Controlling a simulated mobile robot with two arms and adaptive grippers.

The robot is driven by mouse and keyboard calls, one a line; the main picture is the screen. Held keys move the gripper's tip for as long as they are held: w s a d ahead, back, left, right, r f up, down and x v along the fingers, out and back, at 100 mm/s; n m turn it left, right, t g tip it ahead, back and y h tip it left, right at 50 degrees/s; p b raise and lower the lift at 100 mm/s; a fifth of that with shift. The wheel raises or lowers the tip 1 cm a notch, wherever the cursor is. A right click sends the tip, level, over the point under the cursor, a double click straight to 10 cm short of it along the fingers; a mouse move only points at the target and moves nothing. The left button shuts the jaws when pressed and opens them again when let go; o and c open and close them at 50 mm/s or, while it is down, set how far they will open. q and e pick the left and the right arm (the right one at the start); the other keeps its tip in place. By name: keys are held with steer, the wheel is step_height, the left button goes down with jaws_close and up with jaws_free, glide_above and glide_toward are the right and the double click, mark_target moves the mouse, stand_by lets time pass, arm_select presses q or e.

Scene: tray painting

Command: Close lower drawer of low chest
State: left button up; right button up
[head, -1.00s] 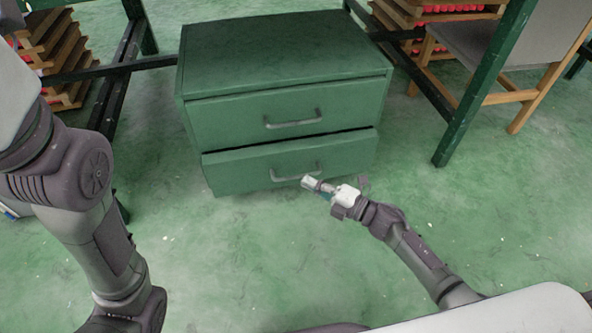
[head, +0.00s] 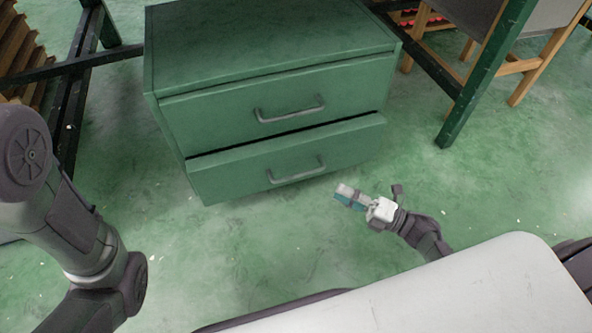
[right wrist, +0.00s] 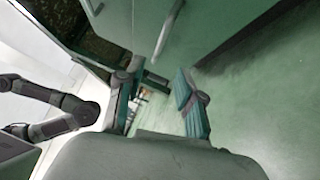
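The low green chest (head: 270,40) stands on the floor in the head view. Its lower drawer (head: 235,178) sticks out a little, with a dark gap above its front. The lower handle (head: 297,172) is a grey bar; the upper drawer (head: 205,118) looks shut. My right gripper (head: 346,194) is in front of the lower drawer, right of and below its handle, apart from it. In the right wrist view, my right gripper (right wrist: 167,88) has its fingers apart with nothing between them. A handle bar (right wrist: 168,28) shows beyond them. My left gripper is out of view.
A dark green table leg (head: 485,75) stands right of the chest, with a wooden-legged chair (head: 540,80) behind it. Dark table framing (head: 85,60) stands at the left. The green floor (head: 270,255) before the chest is clear.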

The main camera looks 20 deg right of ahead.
mark_target(301, 173)
steer(key=shift+b+x, duration=2.3)
steer(key=shift+x, duration=3.85)
steer(key=shift+f, duration=0.1)
jaws_close()
